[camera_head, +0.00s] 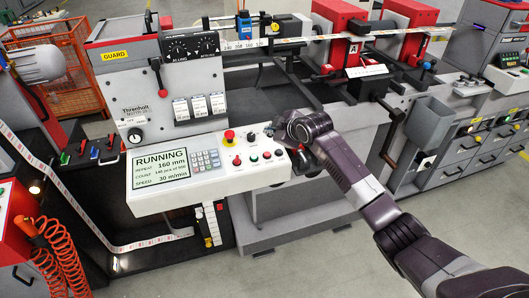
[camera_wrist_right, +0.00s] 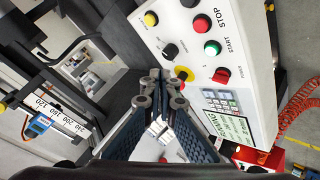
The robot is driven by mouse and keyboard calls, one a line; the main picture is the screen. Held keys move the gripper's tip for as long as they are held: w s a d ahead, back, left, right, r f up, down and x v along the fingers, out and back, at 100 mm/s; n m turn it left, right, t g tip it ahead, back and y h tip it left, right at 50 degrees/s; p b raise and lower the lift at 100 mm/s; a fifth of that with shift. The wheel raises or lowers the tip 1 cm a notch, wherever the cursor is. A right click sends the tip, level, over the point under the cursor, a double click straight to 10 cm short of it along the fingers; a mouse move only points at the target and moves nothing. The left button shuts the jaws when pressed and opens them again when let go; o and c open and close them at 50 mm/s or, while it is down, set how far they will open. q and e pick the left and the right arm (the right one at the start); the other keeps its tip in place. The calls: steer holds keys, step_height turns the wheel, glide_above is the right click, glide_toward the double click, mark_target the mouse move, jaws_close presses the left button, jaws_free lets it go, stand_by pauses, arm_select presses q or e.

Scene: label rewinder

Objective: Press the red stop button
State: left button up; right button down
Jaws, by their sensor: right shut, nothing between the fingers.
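The red stop button (camera_wrist_right: 202,23) is a round red cap beside the printed word STOP in the right wrist view. In the head view it appears as a small red button (camera_head: 267,154) on the light control panel (camera_head: 170,205). My right gripper (camera_wrist_right: 161,82) is shut and empty, and appears apart from the stop button. My left gripper is not in view.
The panel also carries a red mushroom button on a yellow base (camera_head: 229,137), a keypad (camera_head: 205,160) and a screen (camera_head: 162,168) reading RUNNING.

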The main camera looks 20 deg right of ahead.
steer(key=shift+d, duration=0.1)
steer(key=shift+f, duration=0.1)
steer(key=b, duration=0.7)
glide_above(267, 154)
steer(key=s, duration=0.1)
step_height(267, 154, down, 7)
steer(key=shift+s+d+f, duration=0.1)
steer(key=shift+s+f, duration=0.05)
steer(key=shift+f, duration=0.05)
steer(key=shift+f+b, duration=0.45)
steer(key=shift+f, duration=0.15)
steer(key=shift+f, duration=0.15)
steer(key=shift+f, duration=0.3)
steer(key=shift+w+f+b, duration=0.2)
steer(key=shift+f+b, duration=0.15)
steer(key=shift+f, duration=0.15)
stand_by(1.1)
steer(key=shift+s+r+p, duration=0.15)
steer(key=shift+r+p, duration=0.75)
steer(key=shift+p, duration=0.1)
